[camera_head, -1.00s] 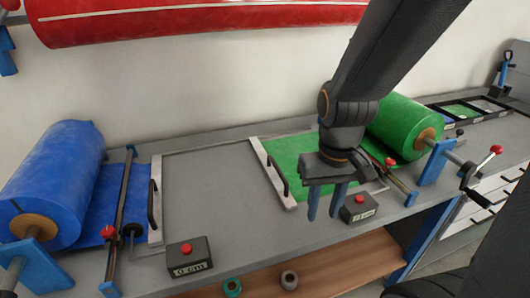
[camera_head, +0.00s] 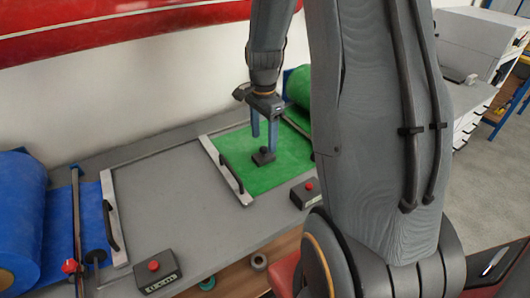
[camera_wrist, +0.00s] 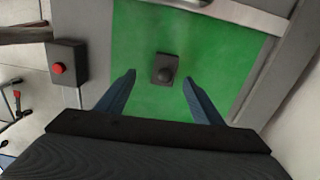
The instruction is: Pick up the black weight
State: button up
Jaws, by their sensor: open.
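The black weight (camera_head: 263,156) is a small dark block with a round knob on top, lying on the green sheet (camera_head: 285,168). In the wrist view the weight (camera_wrist: 165,69) lies on the green sheet (camera_wrist: 205,50), centred a little beyond my fingertips. My gripper (camera_head: 264,138) is open, its two blue fingers pointing down over the weight. In the wrist view my gripper (camera_wrist: 158,75) has its fingers apart, with the weight in line with the gap between them. I cannot tell the exact height between fingertips and weight.
A metal bar with a black handle (camera_head: 231,172) lies along the sheet's left edge. Black boxes with red buttons stand at the front edge, one right (camera_head: 307,193) and one left (camera_head: 157,272). A blue roll (camera_head: 20,215) stands far left. The grey table between is clear.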

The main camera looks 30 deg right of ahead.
aim_at(264, 152)
jog(key=shift+w+d+f+m, duration=0.1)
jog(key=shift+d+f+m, duration=0.15)
jog(key=shift+m, duration=0.05)
jog(key=shift+f, duration=0.35)
jog(key=shift+w+f+p, duration=0.25)
jog(key=shift+f+p, duration=0.35)
jog(key=shift+f, duration=1.1)
jog(key=shift+w+f+p, duration=0.2)
jog(key=shift+f+p, duration=0.4)
jog(key=shift+f, duration=1.05)
grip_shut()
